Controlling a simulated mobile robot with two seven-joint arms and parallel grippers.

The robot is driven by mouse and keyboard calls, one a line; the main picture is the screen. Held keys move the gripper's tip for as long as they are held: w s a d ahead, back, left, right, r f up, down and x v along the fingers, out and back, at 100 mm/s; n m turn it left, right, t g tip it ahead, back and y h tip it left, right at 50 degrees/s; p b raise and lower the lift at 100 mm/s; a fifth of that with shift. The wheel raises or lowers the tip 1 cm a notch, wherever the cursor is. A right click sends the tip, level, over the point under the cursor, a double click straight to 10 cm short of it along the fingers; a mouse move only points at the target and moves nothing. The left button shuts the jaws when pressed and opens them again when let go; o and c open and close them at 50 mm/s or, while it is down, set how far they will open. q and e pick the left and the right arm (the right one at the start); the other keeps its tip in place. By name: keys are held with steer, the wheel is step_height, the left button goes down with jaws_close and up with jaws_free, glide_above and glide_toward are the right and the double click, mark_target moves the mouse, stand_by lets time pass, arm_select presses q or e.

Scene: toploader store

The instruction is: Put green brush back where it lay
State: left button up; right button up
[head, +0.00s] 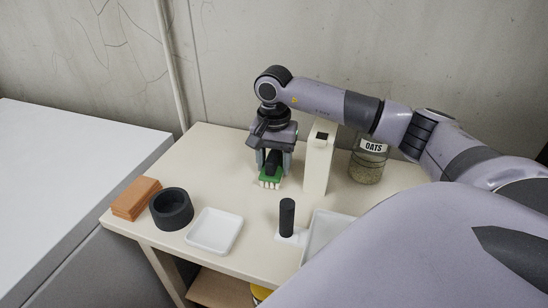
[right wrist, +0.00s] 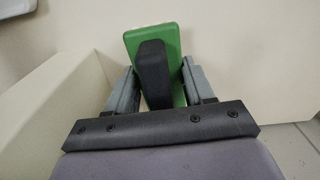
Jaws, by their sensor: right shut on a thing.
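The green brush (head: 265,174) has a green block, a black grip and pale bristles pointing down. My right gripper (head: 272,163) points down and is shut on its black grip. In the right wrist view the brush's green block (right wrist: 133,45) shows between the two fingers (right wrist: 160,85), with the black grip in the middle. The brush is over the back middle of the cream table (head: 215,165), just left of a tall cream box (head: 319,165). I cannot tell whether the bristles touch the tabletop. My left gripper is out of view.
An orange-brown block (head: 136,198), a dark ring-shaped cup (head: 171,209) and a white square dish (head: 214,231) stand at the front left. A black upright handle (head: 287,217) on a white base and a pale tray (head: 322,233) are at front right. An oats jar (head: 367,162) stands behind.

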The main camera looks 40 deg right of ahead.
mark_target(274, 152)
steer(key=shift+f+b, duration=0.3)
steer(key=shift+f, duration=0.15)
stand_by(0.5)
steer(key=o, duration=1.5)
step_height(274, 152, up, 8)
steer(key=p, duration=0.5)
steer(key=shift+p, duration=0.4)
steer(key=shift+r+p, duration=0.6)
steer(key=shift+r, duration=0.4)
step_height(274, 152, up, 12)
